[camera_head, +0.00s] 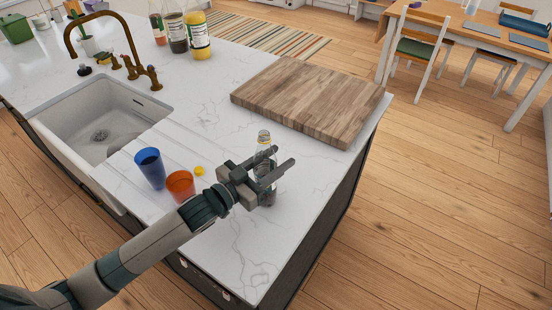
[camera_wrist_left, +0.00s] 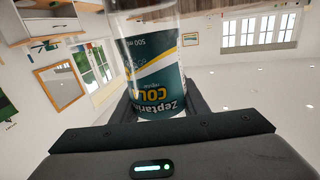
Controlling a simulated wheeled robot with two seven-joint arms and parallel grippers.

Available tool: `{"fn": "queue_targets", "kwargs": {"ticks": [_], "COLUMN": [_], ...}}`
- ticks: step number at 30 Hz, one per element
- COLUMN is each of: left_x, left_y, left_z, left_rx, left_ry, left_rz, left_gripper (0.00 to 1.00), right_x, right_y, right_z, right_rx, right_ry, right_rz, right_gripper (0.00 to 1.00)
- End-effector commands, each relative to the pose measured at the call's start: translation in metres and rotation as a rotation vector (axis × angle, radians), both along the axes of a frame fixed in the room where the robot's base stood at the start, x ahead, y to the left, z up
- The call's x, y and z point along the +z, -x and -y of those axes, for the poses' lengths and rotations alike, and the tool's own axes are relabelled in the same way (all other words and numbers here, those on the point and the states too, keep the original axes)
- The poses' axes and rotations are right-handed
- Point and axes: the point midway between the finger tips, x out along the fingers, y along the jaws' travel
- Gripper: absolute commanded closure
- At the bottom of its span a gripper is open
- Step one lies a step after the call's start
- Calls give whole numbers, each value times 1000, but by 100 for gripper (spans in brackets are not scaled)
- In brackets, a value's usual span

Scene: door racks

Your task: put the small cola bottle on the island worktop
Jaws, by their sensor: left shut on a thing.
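I cannot tell whether the bottle's base touches the worktop. In the left wrist view the bottle (camera_wrist_left: 158,85) fills the space between the fingers. Its dark green cola label appears upside down there. My right gripper is not in view.
A wooden board (camera_head: 310,100) lies just behind the bottle. A blue cup (camera_head: 150,168), an orange cup (camera_head: 180,186) and a yellow cap (camera_head: 199,171) are to the left. A sink (camera_head: 100,120) and larger bottles (camera_head: 197,35) are farther off. The front worktop is clear.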

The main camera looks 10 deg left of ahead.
Motion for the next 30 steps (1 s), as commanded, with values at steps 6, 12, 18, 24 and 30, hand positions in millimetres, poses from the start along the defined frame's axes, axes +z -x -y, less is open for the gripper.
{"fn": "queue_targets", "kwargs": {"ticks": [6,12,18,24,30], "left_x": [0,0,1,-1,-2], "left_y": [0,0,6,27,55], "left_z": [0,0,-4,-17,-35], "left_rx": [0,0,0,-1,-1], "left_ry": [0,0,1,-1,-2], "left_rz": [0,0,-1,-1,-3], "left_gripper": [41,41,41,41,41], "right_x": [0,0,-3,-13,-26], "right_y": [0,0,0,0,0], "right_z": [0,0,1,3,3], "right_rx": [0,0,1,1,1], "right_ry": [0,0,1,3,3], "right_rz": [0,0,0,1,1], "right_gripper": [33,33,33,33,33]}}
